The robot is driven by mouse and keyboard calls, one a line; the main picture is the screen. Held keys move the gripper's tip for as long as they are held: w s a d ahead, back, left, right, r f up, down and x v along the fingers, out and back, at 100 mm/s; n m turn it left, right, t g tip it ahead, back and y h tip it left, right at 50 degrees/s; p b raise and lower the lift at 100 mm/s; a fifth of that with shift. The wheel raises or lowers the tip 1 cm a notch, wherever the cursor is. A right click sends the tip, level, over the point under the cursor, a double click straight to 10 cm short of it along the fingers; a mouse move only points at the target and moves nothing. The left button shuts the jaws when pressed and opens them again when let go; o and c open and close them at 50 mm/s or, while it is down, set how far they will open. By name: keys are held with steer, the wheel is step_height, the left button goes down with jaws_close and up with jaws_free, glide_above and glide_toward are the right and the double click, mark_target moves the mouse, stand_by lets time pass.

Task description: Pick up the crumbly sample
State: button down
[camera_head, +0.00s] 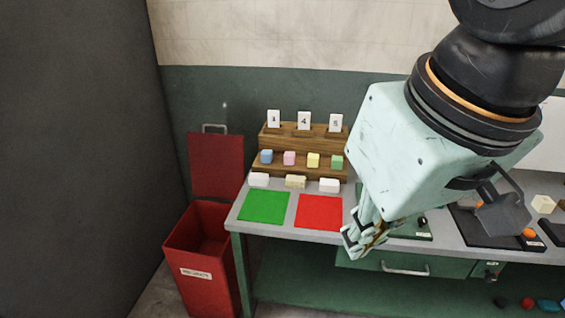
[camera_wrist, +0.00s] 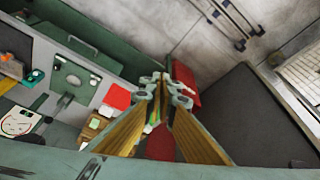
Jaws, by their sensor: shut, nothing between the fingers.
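Three pale blocks stand in a row on the bench before the wooden stepped rack: a white one (camera_head: 259,179), a beige one (camera_head: 295,181) and another white one (camera_head: 329,185). Another cream block (camera_head: 543,204) is at the far right. I cannot tell which of these is the crumbly sample. My gripper (camera_head: 352,244) hangs at the bench's front edge, right of the red mat, apart from the blocks. Its fingers are shut and empty; they also show in the wrist view (camera_wrist: 163,88). My arm hides part of the bench behind it.
The wooden rack (camera_head: 283,143) holds numbered cards and blue, pink, yellow and green cubes. A green mat (camera_head: 264,207) and a red mat (camera_head: 319,213) lie clear in front. A red bin (camera_head: 203,255) stands left of the bench. Dark equipment (camera_head: 480,229) occupies the right.

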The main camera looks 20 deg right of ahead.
steer(key=c, duration=3.4)
jaws_free()
steer(key=o, duration=2.2)
steer(key=shift+c, duration=0.2)
steer(key=shift+w, duration=0.1)
steer(key=w+d+f+m+h, duration=0.1)
steer(key=w+d, duration=0.3)
steer(key=w, duration=0.7)
steer(key=w+d+f+m, duration=0.15)
steer(key=w+d, duration=0.25)
steer(key=w, duration=0.7)
steer(key=w+d+f+m+h, duration=0.15)
steer(key=w+d, duration=0.25)
steer(key=w, duration=0.8)
steer(key=w+d+f+m, duration=0.1)
steer(key=w+d+f, duration=0.7)
steer(key=w+f, duration=0.3)
steer(key=w+d+f, duration=0.8)
steer(key=w+f, duration=0.4)
steer(key=shift+d+f+m, duration=0.3)
steer(key=shift+d+m, duration=0.05)
steer(key=shift+m, duration=0.05)
